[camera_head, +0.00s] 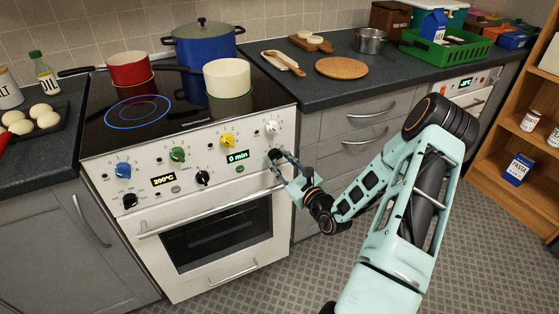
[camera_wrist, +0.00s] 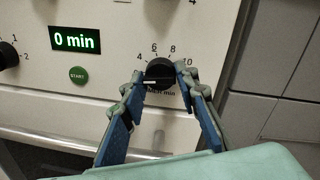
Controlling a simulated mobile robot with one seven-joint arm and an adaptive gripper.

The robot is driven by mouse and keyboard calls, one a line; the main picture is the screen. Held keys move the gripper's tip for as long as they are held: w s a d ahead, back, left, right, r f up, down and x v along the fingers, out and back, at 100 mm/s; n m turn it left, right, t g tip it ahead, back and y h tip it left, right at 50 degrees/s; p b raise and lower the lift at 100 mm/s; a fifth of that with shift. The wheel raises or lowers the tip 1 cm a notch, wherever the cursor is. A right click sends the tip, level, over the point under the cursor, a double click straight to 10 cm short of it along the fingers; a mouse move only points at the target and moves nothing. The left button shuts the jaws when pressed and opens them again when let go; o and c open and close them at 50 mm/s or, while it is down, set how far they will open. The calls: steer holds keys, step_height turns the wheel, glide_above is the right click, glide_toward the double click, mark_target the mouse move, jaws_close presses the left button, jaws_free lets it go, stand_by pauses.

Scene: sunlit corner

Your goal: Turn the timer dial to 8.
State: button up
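The timer dial (camera_wrist: 160,72) is a small black knob on the white oven panel, with a white pointer mark directed left and slightly down. Around it I can read 4, 6, 8 and 10; the lower left of the scale is hidden by a finger. The green display (camera_wrist: 75,40) reads "0 min"; it also shows in the head view (camera_head: 237,157). My gripper (camera_wrist: 161,74) is open, its fingertips on either side of the dial with small gaps visible.
Another black knob (camera_head: 203,178) and a yellow knob (camera_head: 227,139) are nearby to the left. A white knob (camera_head: 272,127) is just above my gripper. The oven door handle (camera_head: 210,211) runs below.

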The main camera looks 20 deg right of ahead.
steer(key=c, duration=0.4)
steer(key=shift+d+r+m+p, duration=0.1)
steer(key=shift+m+p, duration=0.2)
steer(key=shift+m, duration=0.1)
steer(key=m+p, duration=0.2)
steer(key=shift+m, duration=0.4)
steer(key=m+p, duration=0.2)
steer(key=m, duration=0.1)
steer(key=shift+m+t+h, duration=0.3)
steer(key=shift+m+t, duration=0.1)
steer(key=m+p, duration=0.2)
steer(key=m, duration=0.2)
steer(key=shift+m, duration=0.4)
steer(key=m+h+p, duration=0.1)
steer(key=m+p, duration=0.2)
steer(key=m, duration=0.3)
steer(key=shift+s+m, duration=0.1)
steer(key=shift+m, duration=0.3)
steer(key=m, duration=0.2)
steer(key=m+p, duration=0.1)
steer(key=m, duration=0.3)
steer(key=shift+a+f+h, duration=0.25)
steer(key=shift+h, duration=0.05)
steer(key=shift+p, duration=0.3)
